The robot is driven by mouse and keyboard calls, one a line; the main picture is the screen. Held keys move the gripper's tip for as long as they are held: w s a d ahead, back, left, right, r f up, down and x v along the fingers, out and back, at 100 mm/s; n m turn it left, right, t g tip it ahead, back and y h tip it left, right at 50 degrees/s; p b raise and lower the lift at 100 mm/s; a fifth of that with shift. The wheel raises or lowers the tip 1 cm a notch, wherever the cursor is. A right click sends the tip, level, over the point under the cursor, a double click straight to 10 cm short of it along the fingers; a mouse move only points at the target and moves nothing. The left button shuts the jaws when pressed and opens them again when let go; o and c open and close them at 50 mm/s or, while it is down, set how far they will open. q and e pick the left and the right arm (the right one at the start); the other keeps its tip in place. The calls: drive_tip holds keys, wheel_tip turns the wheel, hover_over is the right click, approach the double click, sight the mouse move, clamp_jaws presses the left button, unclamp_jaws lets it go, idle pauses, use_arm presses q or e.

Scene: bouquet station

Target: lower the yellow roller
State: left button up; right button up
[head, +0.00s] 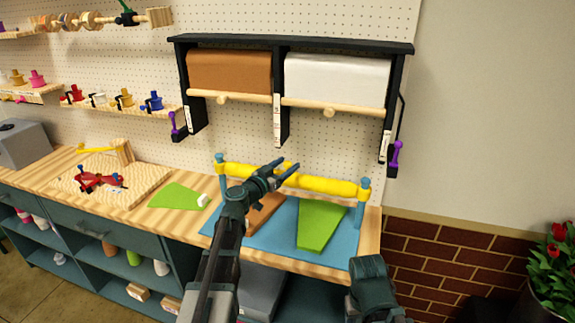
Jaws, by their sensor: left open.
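The yellow roller (325,185) is a horizontal bar held between two blue posts (364,187) at the back of a blue mat (278,243). It sits raised above the mat. My left gripper (287,168) is open and empty, with its fingertips pointing right, in front of the roller's middle and hiding part of it. I cannot tell whether the fingers touch the roller. My right arm shows at the bottom right, but its fingertips cannot be made out.
A green sheet (320,225) and a brown piece (265,211) lie on the mat. Another green sheet (180,196) lies on the wooden bench to the left. A black rack (290,43) with brown and white paper rolls hangs above. Purple-handled parts (396,155) flank the rack.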

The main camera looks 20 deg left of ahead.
use_arm(q)
drive_tip(key=shift+w+d, duration=0.2)
drive_tip(key=shift+w, duration=0.2)
clamp_jaws()
idle(1.3)
